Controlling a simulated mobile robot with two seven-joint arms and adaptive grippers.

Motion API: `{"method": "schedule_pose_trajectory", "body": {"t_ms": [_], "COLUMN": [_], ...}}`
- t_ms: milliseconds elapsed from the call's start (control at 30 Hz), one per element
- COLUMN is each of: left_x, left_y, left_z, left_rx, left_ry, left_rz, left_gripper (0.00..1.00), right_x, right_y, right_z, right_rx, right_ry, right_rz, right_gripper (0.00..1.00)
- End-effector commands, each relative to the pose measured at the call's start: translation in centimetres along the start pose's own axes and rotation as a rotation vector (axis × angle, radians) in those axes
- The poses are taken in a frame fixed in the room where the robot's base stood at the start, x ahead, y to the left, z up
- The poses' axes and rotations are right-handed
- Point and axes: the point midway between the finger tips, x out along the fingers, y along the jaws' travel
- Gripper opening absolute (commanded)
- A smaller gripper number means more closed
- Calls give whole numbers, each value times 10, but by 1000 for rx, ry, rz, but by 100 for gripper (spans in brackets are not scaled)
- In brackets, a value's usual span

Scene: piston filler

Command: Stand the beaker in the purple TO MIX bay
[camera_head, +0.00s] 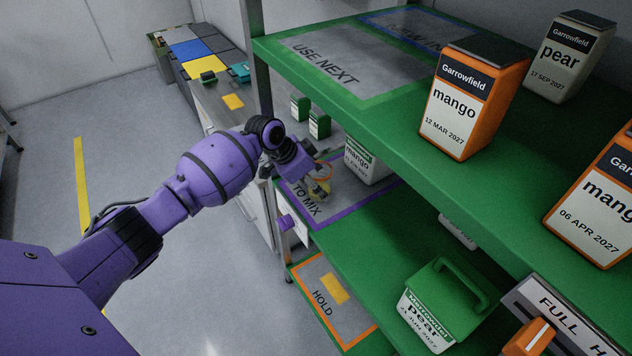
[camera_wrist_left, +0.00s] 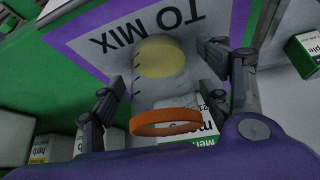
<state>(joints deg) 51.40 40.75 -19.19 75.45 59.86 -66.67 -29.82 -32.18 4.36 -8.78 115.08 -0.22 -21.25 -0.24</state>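The beaker (camera_wrist_left: 160,75) is clear, with yellow contents at its base and an orange band around it. In the head view the beaker (camera_head: 322,184) shows small, partly hidden by my left gripper (camera_head: 308,176). It appears upright on the purple-bordered TO MIX bay (camera_head: 340,196), near the lettering; the bay also shows in the left wrist view (camera_wrist_left: 222,28). My left gripper (camera_wrist_left: 160,72) has its fingers apart, one on each side of the beaker, with what look like small gaps. Contact under the beaker is not clearly visible. My right gripper is not in view.
A white-green mango carton (camera_head: 362,164) stands in the bay close to the beaker. The upper green shelf (camera_head: 390,110) overhangs the bay. A green pear caddy (camera_head: 445,305) stands lower right. The orange-bordered HOLD bay (camera_head: 318,300) lies below left, with a yellow patch.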

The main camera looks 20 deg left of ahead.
Motion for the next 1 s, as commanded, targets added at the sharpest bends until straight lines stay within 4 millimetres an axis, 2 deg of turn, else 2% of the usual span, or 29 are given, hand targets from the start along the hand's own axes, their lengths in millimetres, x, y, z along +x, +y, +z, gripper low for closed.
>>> {"method": "schedule_pose_trajectory", "body": {"t_ms": [267, 367, 733, 900, 1000], "left_x": [-6, -21, -98, -117, -122], "left_y": [-1, -2, -1, 0, 0], "left_z": [-2, -2, -2, -2, -2], "left_rx": [1, 2, 2, 1, 1], "left_ry": [1, 2, 1, 0, 0], "left_rz": [-2, -3, -3, -1, -1], "left_gripper": [70, 70, 70, 70, 70], "right_x": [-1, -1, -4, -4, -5], "right_y": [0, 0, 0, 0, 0], "right_z": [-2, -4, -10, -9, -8], "right_rx": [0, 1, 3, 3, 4], "right_ry": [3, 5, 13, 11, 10], "right_rz": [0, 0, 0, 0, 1], "right_gripper": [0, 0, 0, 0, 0]}}
